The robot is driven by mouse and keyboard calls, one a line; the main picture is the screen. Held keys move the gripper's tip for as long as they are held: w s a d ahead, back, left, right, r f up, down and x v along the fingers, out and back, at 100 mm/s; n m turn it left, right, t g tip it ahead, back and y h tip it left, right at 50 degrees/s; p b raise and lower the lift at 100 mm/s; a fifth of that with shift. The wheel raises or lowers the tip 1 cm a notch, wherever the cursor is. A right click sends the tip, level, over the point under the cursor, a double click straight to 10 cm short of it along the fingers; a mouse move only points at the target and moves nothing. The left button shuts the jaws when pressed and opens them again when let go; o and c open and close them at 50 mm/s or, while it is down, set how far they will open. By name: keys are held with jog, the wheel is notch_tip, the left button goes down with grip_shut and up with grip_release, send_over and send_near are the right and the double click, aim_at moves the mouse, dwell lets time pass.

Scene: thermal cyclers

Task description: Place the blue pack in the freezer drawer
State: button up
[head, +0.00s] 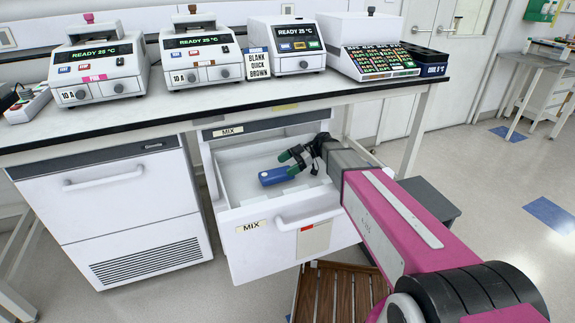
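The blue pack (274,177) is inside the pulled-out white drawer labelled MIX (239,208), left of my gripper. It appears to lie on the drawer floor, though I cannot tell whether it rests fully flat. My gripper (289,163) reaches into the drawer from the right. Its two green-tipped fingers are spread apart with a gap between them. The lower fingertip overlaps the right end of the pack in the picture; I cannot tell whether it touches.
Several thermal cyclers (200,60) stand on the bench (150,105) above the drawer. A closed white unit (110,200) is left of the drawer. A wooden slatted stool or crate (335,295) stands below the drawer front. Open floor (480,170) lies to the right.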

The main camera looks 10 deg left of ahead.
dwell(0.3)
jog(key=shift+r, duration=0.5)
jog(key=v, duration=0.7)
jog(key=shift+d+r, duration=0.2)
jog(key=shift+w, duration=0.1)
dwell(0.5)
